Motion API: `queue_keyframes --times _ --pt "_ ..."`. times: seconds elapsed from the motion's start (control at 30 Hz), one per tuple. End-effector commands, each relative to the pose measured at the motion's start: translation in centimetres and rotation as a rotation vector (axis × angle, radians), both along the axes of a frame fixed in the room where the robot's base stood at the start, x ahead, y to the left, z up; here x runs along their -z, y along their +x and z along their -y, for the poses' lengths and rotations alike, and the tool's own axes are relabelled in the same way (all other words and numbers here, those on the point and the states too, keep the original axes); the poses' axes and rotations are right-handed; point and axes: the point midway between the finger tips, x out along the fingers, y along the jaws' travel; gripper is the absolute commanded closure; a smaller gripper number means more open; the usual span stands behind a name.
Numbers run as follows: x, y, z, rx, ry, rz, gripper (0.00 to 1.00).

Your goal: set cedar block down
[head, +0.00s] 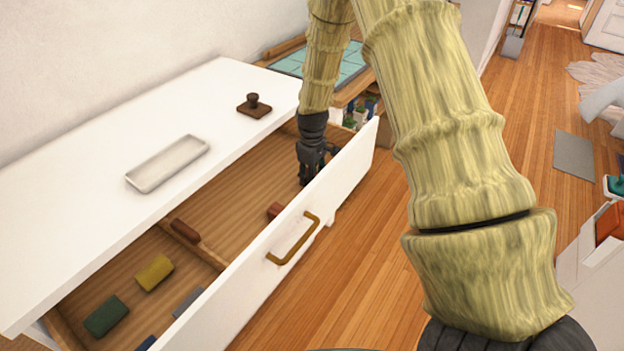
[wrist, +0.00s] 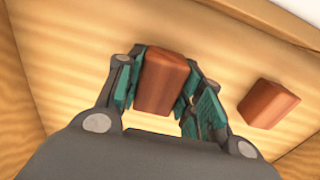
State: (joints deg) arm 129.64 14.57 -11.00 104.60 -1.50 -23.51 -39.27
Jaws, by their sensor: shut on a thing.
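My gripper (head: 307,180) reaches down inside the right part of the open white drawer (head: 345,165). In the wrist view my gripper (wrist: 160,92) is shut on a reddish-brown cedar block (wrist: 163,80), one finger on each side. In the head view the held block is hidden behind the fingers and the drawer front. I cannot tell if it touches the drawer floor. A second reddish-brown block (wrist: 268,103) lies on the drawer floor to the right in the wrist view; a similar block (head: 275,211) shows in the head view near the drawer front.
A white tray (head: 168,163) and a brown stamp-like object (head: 254,106) stand on the white top. The drawer front has a brass handle (head: 293,240).

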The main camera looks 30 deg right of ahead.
Motion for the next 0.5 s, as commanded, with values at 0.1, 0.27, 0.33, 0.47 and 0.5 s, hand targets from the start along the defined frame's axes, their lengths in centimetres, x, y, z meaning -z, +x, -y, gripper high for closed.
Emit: queue_keyframes --times 0.1,0.27,0.33,0.47,0.5 --pt "1.11 -0.02 0.01 0.0 0.0 0.0 0.83" --pt "1.21 0.01 0.0 0.0 -0.001 0.001 0.83" --pt "1.21 0.0 0.0 0.0 -0.001 0.001 0.83" --pt "1.44 -0.02 0.01 0.0 0.0 0.0 0.83" --pt "1.53 -0.02 0.01 0.0 0.0 0.0 0.83"
